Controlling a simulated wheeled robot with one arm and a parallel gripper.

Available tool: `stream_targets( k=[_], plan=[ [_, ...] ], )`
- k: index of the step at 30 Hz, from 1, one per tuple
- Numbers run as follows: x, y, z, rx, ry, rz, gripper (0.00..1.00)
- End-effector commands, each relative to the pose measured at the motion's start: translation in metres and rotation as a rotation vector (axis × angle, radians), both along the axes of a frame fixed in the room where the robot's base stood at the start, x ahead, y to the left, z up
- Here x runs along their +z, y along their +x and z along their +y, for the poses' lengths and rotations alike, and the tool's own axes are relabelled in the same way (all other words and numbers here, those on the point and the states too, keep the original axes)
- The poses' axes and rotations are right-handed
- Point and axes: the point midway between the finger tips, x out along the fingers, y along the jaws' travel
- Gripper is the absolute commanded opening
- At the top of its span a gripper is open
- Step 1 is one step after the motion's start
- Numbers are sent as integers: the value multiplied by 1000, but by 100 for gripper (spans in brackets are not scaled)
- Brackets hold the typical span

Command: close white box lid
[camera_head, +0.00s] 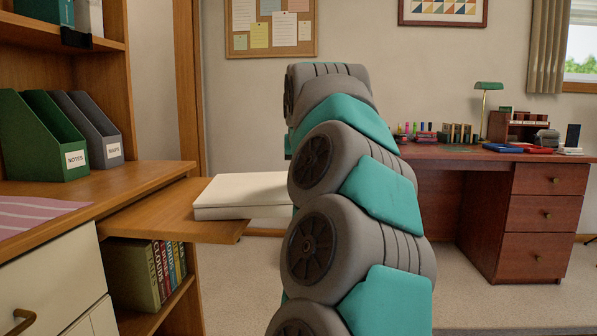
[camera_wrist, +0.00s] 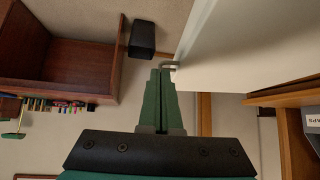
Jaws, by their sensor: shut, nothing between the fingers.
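The white box (camera_head: 240,205) sits on the pull-out wooden shelf in the head view. Its top looks flat and lies level, with a faint seam along the side; its right part is hidden behind my arm. In the wrist view the white box (camera_wrist: 250,50) fills the upper right. My gripper (camera_wrist: 160,72) is shut and empty, its green fingertips right beside the box's near corner. A small grey loop (camera_wrist: 169,65) shows there at the fingertips; I cannot tell whether they touch it. My gripper is hidden behind my arm in the head view.
The pull-out shelf (camera_head: 165,212) juts from the wooden desk (camera_head: 110,190) at left, which holds green and grey file holders (camera_head: 55,140). A dark red desk (camera_head: 500,180) stands at the back right. Carpet between them is open.

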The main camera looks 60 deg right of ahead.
Motion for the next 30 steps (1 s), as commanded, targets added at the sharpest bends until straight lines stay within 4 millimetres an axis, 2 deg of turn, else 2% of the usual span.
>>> stream_targets(
  k=[19, 23, 30],
  plan=[
    [0, 0, 0, 1, 8, -7, 0],
    [11, 2, 2, 0, 7, -7, 0],
    [46, 5, 14, 3, 7, -9, 0]
  ],
)
